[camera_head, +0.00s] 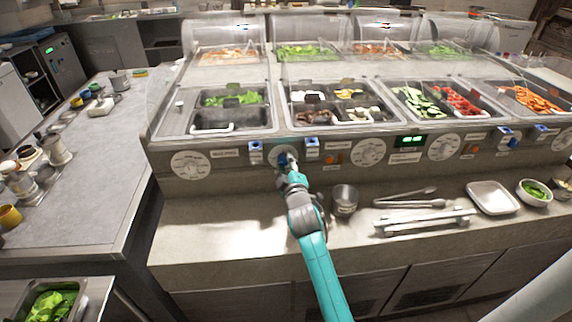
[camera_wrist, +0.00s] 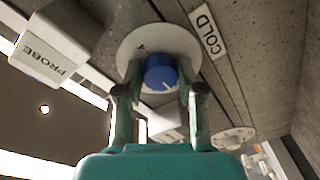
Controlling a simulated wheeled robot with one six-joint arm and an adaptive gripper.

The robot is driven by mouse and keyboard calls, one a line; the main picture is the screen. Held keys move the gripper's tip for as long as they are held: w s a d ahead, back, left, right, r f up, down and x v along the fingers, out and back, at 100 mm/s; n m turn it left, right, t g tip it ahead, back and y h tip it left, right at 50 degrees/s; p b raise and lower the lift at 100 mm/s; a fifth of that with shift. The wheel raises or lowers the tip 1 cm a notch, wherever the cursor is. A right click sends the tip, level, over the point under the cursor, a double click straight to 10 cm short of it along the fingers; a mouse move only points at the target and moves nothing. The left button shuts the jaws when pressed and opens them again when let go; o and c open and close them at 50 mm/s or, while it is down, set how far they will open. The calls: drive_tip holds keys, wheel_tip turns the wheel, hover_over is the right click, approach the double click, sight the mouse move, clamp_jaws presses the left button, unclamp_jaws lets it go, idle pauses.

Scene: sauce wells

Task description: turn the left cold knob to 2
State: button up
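The left cold knob is a blue round knob (camera_wrist: 160,70) with a short white pointer line, on a white dial disc (camera_wrist: 135,38) beside a COLD label (camera_wrist: 208,31). The pointer line is toward the lower right of the wrist view; the dial's numbers are too small or hidden to read. My gripper (camera_wrist: 160,78) is open, with one finger on each side of the knob and a small gap visible at each side. In the head view my gripper (camera_head: 288,163) is at the counter's front panel, and its fingers partly hide the dial (camera_head: 276,153).
A white PROBE block (camera_wrist: 55,45) is close on the left in the wrist view. Other dials (camera_head: 190,165) (camera_head: 370,152) are along the panel. Below it, the ledge holds a metal cup (camera_head: 345,200), tongs (camera_head: 415,203) and a white tray (camera_head: 493,197).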

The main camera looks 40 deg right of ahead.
drive_tip(key=shift+c, duration=1.2)
drive_tip(key=shift+m, duration=0.3)
drive_tip(key=m, duration=0.3)
drive_tip(key=shift+f+m, duration=0.1)
drive_tip(key=shift+m, duration=0.2)
drive_tip(key=m, duration=0.4)
drive_tip(key=shift+a+f+m+h, duration=0.1)
drive_tip(key=shift+a+m+h, duration=0.05)
drive_tip(key=shift+m+h, duration=0.2)
drive_tip(key=m, duration=0.5)
drive_tip(key=shift+w+a+h, duration=0.1)
drive_tip(key=shift+w+h, duration=0.05)
drive_tip(key=shift+h, duration=0.1)
drive_tip(key=m, duration=0.5)
drive_tip(key=shift+h, duration=0.3)
